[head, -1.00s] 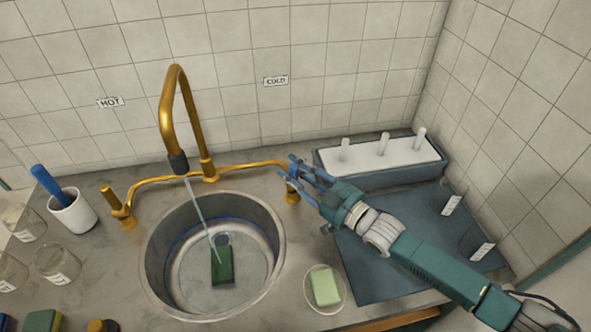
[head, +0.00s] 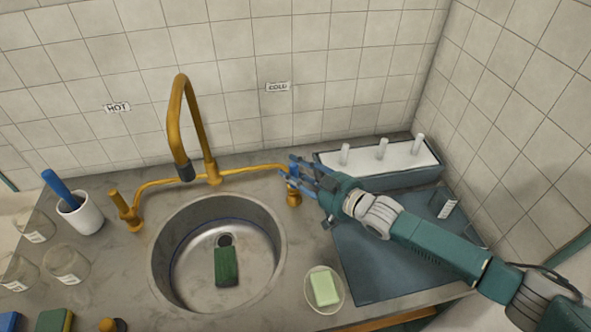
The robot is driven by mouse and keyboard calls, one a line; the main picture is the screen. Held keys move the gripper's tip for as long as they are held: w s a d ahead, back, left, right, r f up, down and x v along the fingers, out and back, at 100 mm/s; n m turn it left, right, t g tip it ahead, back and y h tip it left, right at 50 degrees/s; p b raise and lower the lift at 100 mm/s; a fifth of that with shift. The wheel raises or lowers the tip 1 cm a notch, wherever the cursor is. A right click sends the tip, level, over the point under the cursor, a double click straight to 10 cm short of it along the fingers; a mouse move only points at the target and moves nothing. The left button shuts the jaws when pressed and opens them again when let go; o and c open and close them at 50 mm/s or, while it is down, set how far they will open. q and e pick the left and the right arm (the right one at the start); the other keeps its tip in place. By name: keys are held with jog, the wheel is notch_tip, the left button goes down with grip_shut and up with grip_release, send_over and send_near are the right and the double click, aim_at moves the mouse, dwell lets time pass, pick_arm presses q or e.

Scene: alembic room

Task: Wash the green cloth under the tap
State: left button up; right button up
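My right gripper (head: 291,173) is at the cold-side tap handle (head: 294,192), under the COLD label. Its blue fingers are around or beside the handle; I cannot tell whether they press on it. The hot-side handle (head: 119,201) stands free on the left. My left gripper is not in view.
A green soap bar on a dish (head: 338,299) sits right of the sink. A white rack with pegs (head: 370,157) and a dark mat (head: 385,265) lie right. Glass jars (head: 66,264), a white cup with a blue-handled tool (head: 82,217) and sponges (head: 58,320) stand left.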

jog(key=shift+o, duration=0.7)
jog(key=v, duration=1.2)
